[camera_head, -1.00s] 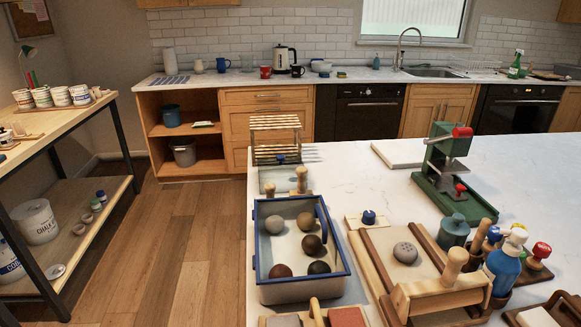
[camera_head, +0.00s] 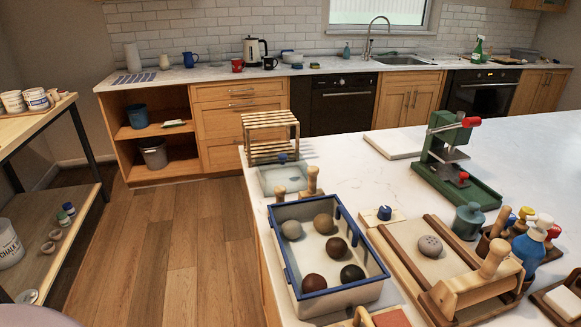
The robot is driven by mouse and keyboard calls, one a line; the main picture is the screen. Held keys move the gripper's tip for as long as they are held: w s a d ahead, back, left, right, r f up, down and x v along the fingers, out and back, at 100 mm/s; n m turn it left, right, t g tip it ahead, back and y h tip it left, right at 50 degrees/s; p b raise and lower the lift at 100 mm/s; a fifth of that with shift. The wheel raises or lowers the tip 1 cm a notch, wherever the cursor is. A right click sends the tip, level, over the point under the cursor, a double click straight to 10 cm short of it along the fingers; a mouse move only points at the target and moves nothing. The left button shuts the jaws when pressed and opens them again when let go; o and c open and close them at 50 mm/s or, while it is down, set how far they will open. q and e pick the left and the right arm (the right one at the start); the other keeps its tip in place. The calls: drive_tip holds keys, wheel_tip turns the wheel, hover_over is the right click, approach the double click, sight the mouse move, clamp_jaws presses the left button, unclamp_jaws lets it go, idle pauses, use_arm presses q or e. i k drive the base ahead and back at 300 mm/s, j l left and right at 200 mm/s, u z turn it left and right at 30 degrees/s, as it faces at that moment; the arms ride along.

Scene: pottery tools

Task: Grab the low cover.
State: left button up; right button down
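A small round grey lid-like disc (camera_head: 27,297) lies flat on the lower shelf of the left bench, near the lower left corner of the head view. It is the only low-lying piece I see that looks like a cover, and its details are too small to tell. A white tub with lettering (camera_head: 8,245) stands behind it on the same shelf, cut by the left edge. Neither of my grippers is in view.
The left bench's lower shelf (camera_head: 75,225) also holds small bowls and bottles. To the right, a white worktop (camera_head: 340,180) carries a blue-rimmed tray (camera_head: 335,297) of balls, a green press (camera_head: 450,165) and a wooden rack (camera_head: 270,135). Wooden floor (camera_head: 170,240) lies clear between them.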

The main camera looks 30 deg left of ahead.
sight(288, 169)
drive_tip(key=j+z, duration=0.25)
drive_tip(key=k+j+z, duration=0.2)
drive_tip(key=j, duration=0.2)
drive_tip(key=k+j+z, duration=0.1)
drive_tip(key=j+z, duration=0.15)
drive_tip(key=k+j+z, duration=0.25)
drive_tip(key=i+j, duration=0.1)
